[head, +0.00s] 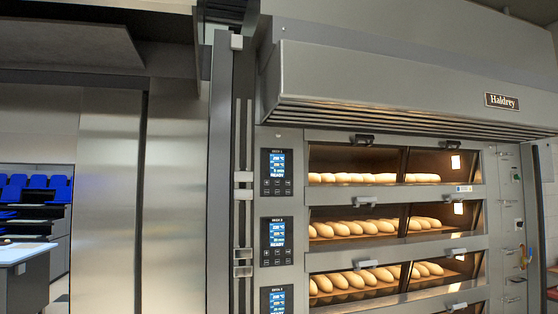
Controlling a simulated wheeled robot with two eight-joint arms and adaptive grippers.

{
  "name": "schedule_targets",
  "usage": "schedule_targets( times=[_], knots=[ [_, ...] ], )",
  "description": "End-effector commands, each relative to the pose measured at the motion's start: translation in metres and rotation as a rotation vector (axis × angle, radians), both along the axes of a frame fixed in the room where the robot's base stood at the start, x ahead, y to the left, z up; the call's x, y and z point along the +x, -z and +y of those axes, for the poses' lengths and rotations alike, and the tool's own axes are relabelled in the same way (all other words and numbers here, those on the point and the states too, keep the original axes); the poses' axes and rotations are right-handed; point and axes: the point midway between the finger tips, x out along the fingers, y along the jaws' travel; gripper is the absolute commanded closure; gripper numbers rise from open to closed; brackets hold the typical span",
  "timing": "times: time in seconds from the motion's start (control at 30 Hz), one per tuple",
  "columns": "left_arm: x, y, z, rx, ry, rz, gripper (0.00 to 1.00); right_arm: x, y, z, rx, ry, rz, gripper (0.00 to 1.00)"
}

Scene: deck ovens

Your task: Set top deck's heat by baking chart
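The deck oven (385,137) stands to the right, with several lit decks stacked one above another. The top deck (333,161) shows bread loaves (350,178) behind its glass. Its control panel (277,172) is at the left of that deck, with a blue lit display and small buttons below. The display's label seems to read DECK 1, and its bottom line seems to read READY; the numbers are too small to read surely. The second panel (277,241) and third panel (277,298) sit below it. No baking chart is recognisable. Neither gripper is in view.
A grey hood (400,75) with a Haldrey plate (501,101) juts out above the decks. A vertical metal rail (243,180) runs left of the panels. Steel doors (110,200) stand further left. A counter (25,252) and blue bins (35,186) are at the far left.

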Motion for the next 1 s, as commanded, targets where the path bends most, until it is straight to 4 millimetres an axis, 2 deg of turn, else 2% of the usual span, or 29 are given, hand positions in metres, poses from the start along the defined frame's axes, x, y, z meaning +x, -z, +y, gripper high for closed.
schedule_targets(
  times=[0.07, 0.2, 1.0],
  knots=[
    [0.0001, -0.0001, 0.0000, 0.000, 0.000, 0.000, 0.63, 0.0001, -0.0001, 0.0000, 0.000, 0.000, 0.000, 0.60],
    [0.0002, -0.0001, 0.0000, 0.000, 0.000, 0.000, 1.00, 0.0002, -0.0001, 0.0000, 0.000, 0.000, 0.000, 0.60],
    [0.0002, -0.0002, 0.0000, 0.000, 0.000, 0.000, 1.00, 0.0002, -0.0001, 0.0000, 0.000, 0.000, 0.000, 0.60]
  ],
)
